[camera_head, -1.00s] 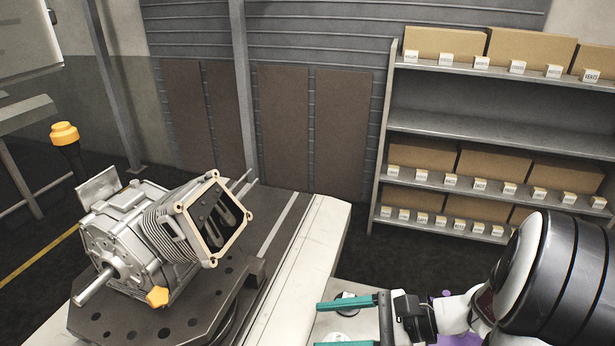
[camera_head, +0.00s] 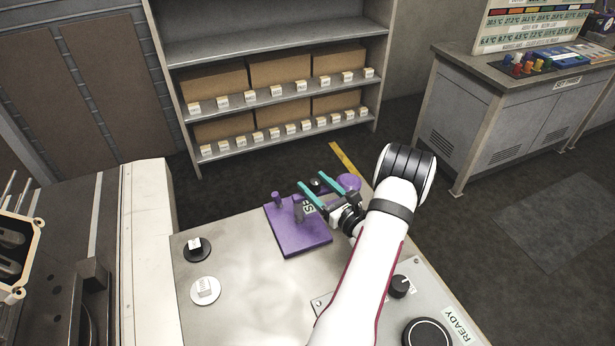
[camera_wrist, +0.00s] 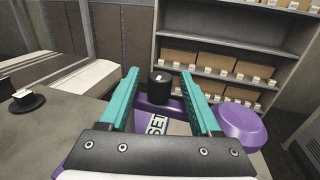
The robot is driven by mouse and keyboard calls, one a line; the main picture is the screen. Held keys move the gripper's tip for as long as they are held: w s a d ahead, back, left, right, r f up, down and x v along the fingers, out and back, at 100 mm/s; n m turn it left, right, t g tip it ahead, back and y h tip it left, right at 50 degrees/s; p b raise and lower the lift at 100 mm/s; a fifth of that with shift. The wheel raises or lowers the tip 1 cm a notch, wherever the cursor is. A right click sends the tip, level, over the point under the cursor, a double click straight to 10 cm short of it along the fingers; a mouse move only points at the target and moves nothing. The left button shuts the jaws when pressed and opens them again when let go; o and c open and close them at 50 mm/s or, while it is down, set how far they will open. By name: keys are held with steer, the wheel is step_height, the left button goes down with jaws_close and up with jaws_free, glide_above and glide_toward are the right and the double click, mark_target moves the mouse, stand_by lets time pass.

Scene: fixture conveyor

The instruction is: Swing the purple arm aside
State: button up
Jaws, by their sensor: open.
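A purple plate (camera_head: 292,243) with a small upright purple post (camera_head: 277,198) lies on the grey worktop. A purple part with a white "SET" label shows between and below my fingers in the wrist view (camera_wrist: 150,104). A black cylinder (camera_wrist: 160,88) stands between the fingertips there. A round purple disc (camera_head: 349,182) is right of my gripper, and it also shows in the wrist view (camera_wrist: 238,126). My gripper (camera_head: 313,180) is open and empty above the purple parts, its teal fingers hiding some of them. I cannot tell whether the fingers touch anything.
A black round piece (camera_head: 197,249) and a white disc (camera_head: 205,291), each with a label, sit on the worktop (camera_head: 250,300) left of the plate. A dark knob (camera_head: 399,286) and a large READY button (camera_head: 427,333) are at the front right. Shelves with boxes stand behind.

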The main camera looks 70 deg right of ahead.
steer(key=shift+x, duration=1.7)
jaws_close()
